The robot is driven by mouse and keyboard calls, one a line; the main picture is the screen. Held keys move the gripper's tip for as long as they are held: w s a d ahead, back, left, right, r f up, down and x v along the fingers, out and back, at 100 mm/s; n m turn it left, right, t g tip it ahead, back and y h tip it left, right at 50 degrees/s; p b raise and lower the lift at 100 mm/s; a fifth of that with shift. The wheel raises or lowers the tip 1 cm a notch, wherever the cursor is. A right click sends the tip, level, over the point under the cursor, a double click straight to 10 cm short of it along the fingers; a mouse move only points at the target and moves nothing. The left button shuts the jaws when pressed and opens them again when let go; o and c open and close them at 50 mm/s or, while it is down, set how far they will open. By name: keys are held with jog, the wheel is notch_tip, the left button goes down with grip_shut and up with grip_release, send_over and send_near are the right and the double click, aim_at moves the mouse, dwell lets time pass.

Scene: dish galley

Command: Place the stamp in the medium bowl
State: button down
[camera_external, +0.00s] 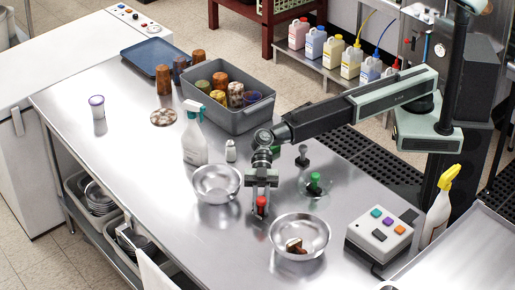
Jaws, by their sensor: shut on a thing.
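My gripper (262,197) points down over the steel table and is shut on a small red-topped thing (262,203), which looks like the stamp. I cannot tell whether its base touches the table. A steel bowl (217,182) stands just left of my gripper and looks empty. Another steel bowl (318,232) stands to the front right, with brown pieces inside. A clear, shallow dish or bowl (325,187) behind and right of my gripper has a green-topped thing (314,179) in it. Which bowl is the medium one is hard to tell.
A black stamp-like piece (302,157) stands behind my gripper. A white spray bottle (195,145) and a shaker (231,151) are behind the left bowl. A grey bin (245,118) of cups is farther back. A button box (380,236) is at right. The table's left side is mostly clear.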

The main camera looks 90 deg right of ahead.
aim_at(261, 197)
notch_tip(261, 197, up, 9)
jog(key=p, duration=0.7)
jog(key=shift+f, duration=0.25)
